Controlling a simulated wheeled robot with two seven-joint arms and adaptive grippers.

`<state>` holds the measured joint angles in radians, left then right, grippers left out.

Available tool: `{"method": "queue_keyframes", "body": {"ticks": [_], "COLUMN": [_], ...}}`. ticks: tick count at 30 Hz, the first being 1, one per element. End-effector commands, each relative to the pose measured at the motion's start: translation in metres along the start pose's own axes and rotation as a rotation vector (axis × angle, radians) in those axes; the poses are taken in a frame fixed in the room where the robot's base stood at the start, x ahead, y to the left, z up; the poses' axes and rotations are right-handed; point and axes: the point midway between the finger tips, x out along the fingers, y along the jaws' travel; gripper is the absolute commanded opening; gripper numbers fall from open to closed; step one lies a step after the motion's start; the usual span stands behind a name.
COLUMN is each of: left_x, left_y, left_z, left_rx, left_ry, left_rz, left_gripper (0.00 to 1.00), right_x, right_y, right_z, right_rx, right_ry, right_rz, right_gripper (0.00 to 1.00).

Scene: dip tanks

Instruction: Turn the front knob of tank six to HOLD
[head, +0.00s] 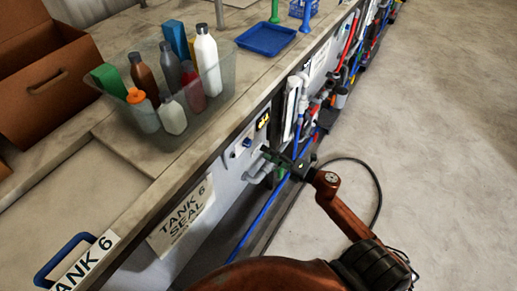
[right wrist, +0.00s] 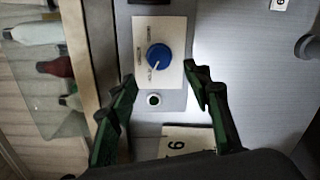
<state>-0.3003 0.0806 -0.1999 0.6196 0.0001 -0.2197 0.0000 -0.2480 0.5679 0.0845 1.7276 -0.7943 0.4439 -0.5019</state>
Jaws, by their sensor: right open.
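The front knob is a blue round dial (right wrist: 158,57) on a pale label plate (right wrist: 174,80) on the tank's front panel. Its white pointer mark points to the lower left in the right wrist view; the plate's lettering is too small to read. In the head view the knob shows as a small blue spot (head: 247,142) beside the gripper. My right gripper (right wrist: 160,76) is open and empty, its two green fingers apart and short of the knob, facing it. In the head view the right gripper (head: 272,155) is at the panel. My left gripper is not in view.
A small round fitting (right wrist: 154,99) sits below the knob plate. A "TANK 6 SEAL" sign (head: 183,217) hangs on the front. The counter holds a clear bin (head: 215,88) of bottles and a blue tray (head: 266,39). Pipes and hoses (head: 335,85) line the front beyond; the floor at right is open.

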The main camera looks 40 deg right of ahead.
Motion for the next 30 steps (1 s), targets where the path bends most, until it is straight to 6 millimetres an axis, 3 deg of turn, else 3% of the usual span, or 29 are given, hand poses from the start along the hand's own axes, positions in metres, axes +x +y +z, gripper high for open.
{"method": "queue_keyframes", "body": {"ticks": [3,9,30], "left_x": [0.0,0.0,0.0], "left_y": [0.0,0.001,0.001], "left_z": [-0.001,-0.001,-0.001], "left_rx": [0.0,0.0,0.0], "left_ry": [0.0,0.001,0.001], "left_rz": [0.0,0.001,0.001], "left_gripper": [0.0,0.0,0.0], "right_x": [-0.024,-0.045,-0.049], "right_y": [-0.001,0.0,-0.005], "right_z": [0.0,0.0,0.001], "right_rx": [-0.001,0.001,0.012], "right_ry": [-0.001,-0.001,-0.007], "right_rz": [-0.002,0.0,-0.006], "right_gripper": [0.45,0.45,0.45]}}
